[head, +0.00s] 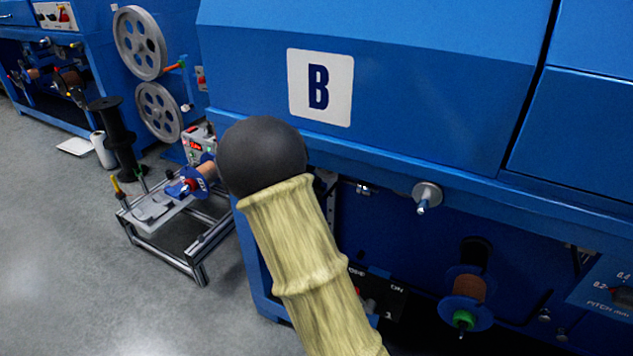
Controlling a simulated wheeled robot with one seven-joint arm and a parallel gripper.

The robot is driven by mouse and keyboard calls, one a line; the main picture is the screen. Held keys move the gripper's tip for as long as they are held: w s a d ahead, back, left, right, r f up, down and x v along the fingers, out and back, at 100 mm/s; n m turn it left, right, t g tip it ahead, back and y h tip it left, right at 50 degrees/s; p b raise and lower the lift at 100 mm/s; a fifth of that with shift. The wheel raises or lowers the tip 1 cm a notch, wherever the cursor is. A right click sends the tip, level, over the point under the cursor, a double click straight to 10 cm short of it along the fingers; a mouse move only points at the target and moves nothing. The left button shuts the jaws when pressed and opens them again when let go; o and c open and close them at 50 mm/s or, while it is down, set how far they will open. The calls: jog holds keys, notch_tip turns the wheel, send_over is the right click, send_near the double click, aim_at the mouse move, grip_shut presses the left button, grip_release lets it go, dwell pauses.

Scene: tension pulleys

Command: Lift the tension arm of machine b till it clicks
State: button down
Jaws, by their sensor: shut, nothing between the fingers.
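Machine B is the large blue machine (410,90), marked by a white plate with a dark blue letter B (318,88). Below its hood a grey round pulley or roller (427,196) sticks out on a pin. Lower, in the dark recess, is a blue spool wound with brown wire (467,290), with a green hub. I cannot make out for certain which part is the tension arm. My own arm, in a yellowish sleeve with a black rounded end, hides part of the recess. My gripper's fingers do not show.
At left stands a low metal frame (196,262) with a small spool and levers on it. Behind it are two grey wheels (140,43), a black reel (115,135) and another blue machine. Grey floor (70,260) is clear at lower left.

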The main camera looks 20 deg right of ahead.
jog(key=v, duration=0.3)
jog(key=f+p+v, duration=0.1)
jog(key=v, duration=0.1)
jog(key=shift+s+a+r, duration=0.15)
jog(key=shift+s+a, duration=0.05)
jog(key=shift+s, duration=0.1)
